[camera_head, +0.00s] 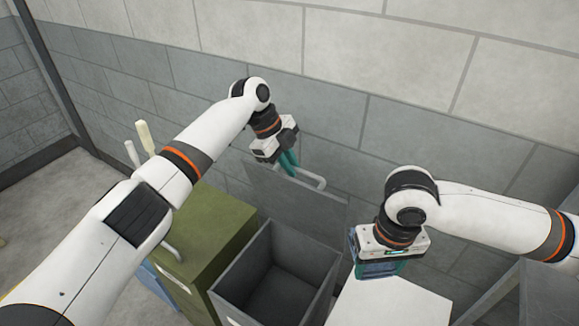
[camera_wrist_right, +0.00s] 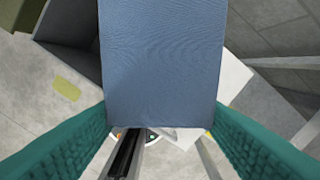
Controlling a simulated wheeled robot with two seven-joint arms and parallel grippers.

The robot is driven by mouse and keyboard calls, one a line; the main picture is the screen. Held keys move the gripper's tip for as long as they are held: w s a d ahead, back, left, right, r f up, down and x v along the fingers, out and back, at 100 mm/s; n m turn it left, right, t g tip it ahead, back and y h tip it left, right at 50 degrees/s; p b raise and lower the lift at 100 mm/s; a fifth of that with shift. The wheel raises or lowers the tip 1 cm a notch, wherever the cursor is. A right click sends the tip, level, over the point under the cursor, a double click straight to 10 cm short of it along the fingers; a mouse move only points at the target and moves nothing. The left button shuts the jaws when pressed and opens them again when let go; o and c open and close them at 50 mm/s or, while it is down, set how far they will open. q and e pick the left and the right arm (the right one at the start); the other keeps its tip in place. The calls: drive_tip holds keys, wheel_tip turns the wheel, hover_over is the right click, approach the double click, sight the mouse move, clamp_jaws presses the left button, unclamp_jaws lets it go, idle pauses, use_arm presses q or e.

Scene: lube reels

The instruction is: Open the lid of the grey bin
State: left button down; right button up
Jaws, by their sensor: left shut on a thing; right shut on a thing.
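The grey bin (camera_head: 244,268) stands in the middle of the head view with its top open and an empty-looking inside. Its grey lid (camera_head: 310,212) is tilted up at the back, near the wall. My left gripper (camera_head: 290,163) is at the lid's upper edge, its teal fingers shut on the light lid handle (camera_head: 314,181). My right gripper (camera_head: 378,268) is shut on a blue block-like object (camera_wrist_right: 161,65), to the right of the bin. The object's blue surface fills the middle of the right wrist view between the teal fingers.
A green bin (camera_head: 205,238) stands directly left of the grey one, with a blue bin (camera_head: 156,283) partly hidden beyond it. A white-topped surface (camera_head: 395,303) lies below my right gripper. A grey block wall (camera_head: 400,55) closes off the back. Bare floor shows at the far left.

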use_arm(q)
drive_tip(key=shift+f, duration=0.4)
drive_tip(key=c, duration=1.6)
unclamp_jaws()
use_arm(e)
drive_tip(key=shift+w, duration=0.1)
use_arm(q)
drive_tip(key=shift+o, duration=0.7)
drive_tip(key=shift+w+d, duration=0.1)
drive_tip(key=shift+w, duration=0.2)
use_arm(e)
drive_tip(key=shift+w+d+f, duration=0.15)
drive_tip(key=shift+w, duration=0.05)
use_arm(q)
drive_tip(key=shift+s+a+r, duration=0.15)
drive_tip(key=shift+a+r, duration=0.05)
drive_tip(key=shift+r, duration=0.25)
use_arm(e)
drive_tip(key=shift+s, duration=0.15)
drive_tip(key=shift+f+b, duration=0.9)
drive_tip(key=shift+b, duration=0.05)
use_arm(q)
drive_tip(key=v, duration=1.1)
drive_tip(key=shift+w, duration=0.3)
use_arm(e)
drive_tip(key=shift+a, duration=0.2)
